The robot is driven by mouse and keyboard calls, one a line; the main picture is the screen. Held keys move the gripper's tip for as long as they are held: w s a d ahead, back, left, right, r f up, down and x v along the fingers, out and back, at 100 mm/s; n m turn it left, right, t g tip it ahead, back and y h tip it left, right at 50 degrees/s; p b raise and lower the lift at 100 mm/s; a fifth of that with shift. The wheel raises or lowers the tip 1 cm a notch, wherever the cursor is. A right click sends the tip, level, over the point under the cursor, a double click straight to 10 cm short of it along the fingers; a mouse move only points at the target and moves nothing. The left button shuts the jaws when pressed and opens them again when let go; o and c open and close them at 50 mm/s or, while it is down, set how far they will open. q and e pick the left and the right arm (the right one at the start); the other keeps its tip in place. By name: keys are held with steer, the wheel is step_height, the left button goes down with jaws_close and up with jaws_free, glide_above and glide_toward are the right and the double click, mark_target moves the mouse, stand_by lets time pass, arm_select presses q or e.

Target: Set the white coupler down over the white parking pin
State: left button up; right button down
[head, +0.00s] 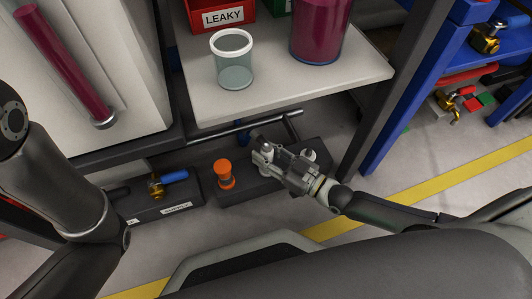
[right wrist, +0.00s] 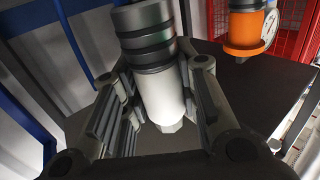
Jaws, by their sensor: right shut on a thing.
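The white coupler (right wrist: 160,92), with a dark grey banded top, stands between the fingers of my right gripper (right wrist: 150,110) in the right wrist view. The gripper is shut on it. In the head view my right gripper (head: 268,160) is over the dark block (head: 243,186) on the floor under the shelf. A small pale faceted end (right wrist: 171,127) shows below the coupler; I cannot tell if it is the parking pin or part of the coupler. A pale knob (head: 308,155) shows right of the gripper. My left gripper is out of view.
An orange coupler (head: 224,173) stands left of my right gripper, also in the right wrist view (right wrist: 244,28). A blue-handled brass valve (head: 160,185) lies farther left. The shelf (head: 300,85), bearing a clear cup (head: 233,65), overhangs behind. A dark post (head: 385,90) stands right.

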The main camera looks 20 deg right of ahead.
steer(key=shift+f, duration=0.25)
stand_by(0.4)
steer(key=c, duration=1.2)
jaws_free()
steer(key=shift+o, duration=0.8)
steer(key=shift+f, duration=0.1)
steer(key=shift+s+d, duration=0.1)
steer(key=shift+s, duration=0.05)
steer(key=v, duration=1.1)
steer(key=shift+s+d, duration=0.25)
